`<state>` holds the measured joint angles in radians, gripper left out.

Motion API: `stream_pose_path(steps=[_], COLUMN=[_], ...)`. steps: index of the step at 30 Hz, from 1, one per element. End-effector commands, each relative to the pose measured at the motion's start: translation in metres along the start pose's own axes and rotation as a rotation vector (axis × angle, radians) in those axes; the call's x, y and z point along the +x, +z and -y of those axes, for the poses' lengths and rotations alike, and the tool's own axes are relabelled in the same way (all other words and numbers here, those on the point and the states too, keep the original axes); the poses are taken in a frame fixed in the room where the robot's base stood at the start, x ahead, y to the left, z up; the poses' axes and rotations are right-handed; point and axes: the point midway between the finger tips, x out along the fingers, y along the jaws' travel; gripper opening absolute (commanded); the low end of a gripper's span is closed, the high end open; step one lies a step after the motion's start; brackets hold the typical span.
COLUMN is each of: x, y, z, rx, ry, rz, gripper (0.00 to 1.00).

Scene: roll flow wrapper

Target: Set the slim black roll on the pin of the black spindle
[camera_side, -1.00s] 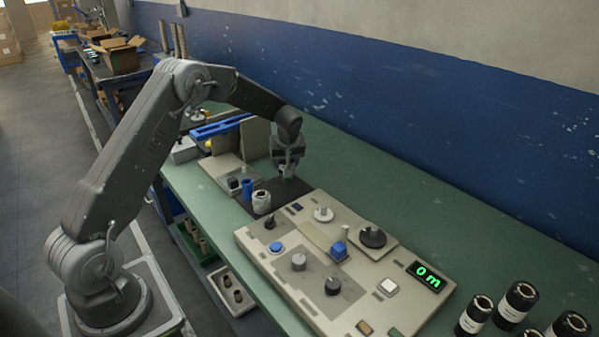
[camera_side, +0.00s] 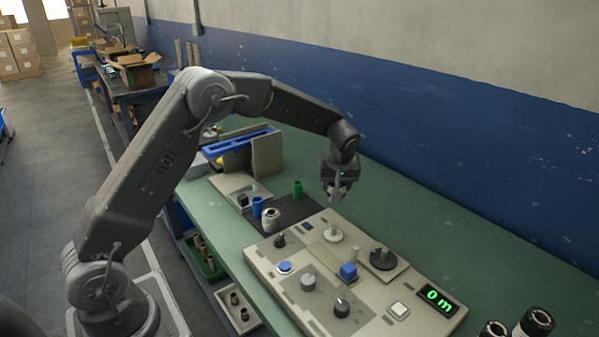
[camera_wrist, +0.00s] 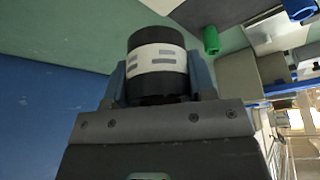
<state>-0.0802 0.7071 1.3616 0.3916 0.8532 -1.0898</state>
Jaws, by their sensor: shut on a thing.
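My gripper (camera_side: 336,196) is shut on a black roll (camera_wrist: 157,60) with a white label band, seen between the fingers in the wrist view. In the side view the roll is too small to make out clearly. My gripper is in the air above the far edge of the beige panel, over and behind the white spindle (camera_side: 333,235). The black spindle (camera_side: 382,260), a dark disc with a short upright pin, stands on the panel to the right of and below my gripper. Its pin is bare.
The panel (camera_side: 262,263) carries a blue block (camera_side: 348,271), knobs, buttons and a display (camera_side: 438,297) reading 0 m. Black rolls (camera_side: 535,322) stand at lower right.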

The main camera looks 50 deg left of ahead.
Motion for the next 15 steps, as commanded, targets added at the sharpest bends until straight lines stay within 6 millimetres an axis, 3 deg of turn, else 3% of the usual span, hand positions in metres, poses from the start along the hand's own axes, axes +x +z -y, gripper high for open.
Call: stream_pose_path(steps=[1,6,9,15], x=[-0.01,-0.038,-0.052,-0.069], y=[0.018,0.071,0.098,0.129], z=[-0.019,-0.064,-0.083,-0.101], rx=[0.027,0.086,0.113,0.141], ry=[0.012,0.035,0.047,0.059], rz=[-0.001,-0.001,-0.003,-0.004], gripper=[0.26,0.26,0.26,0.26])
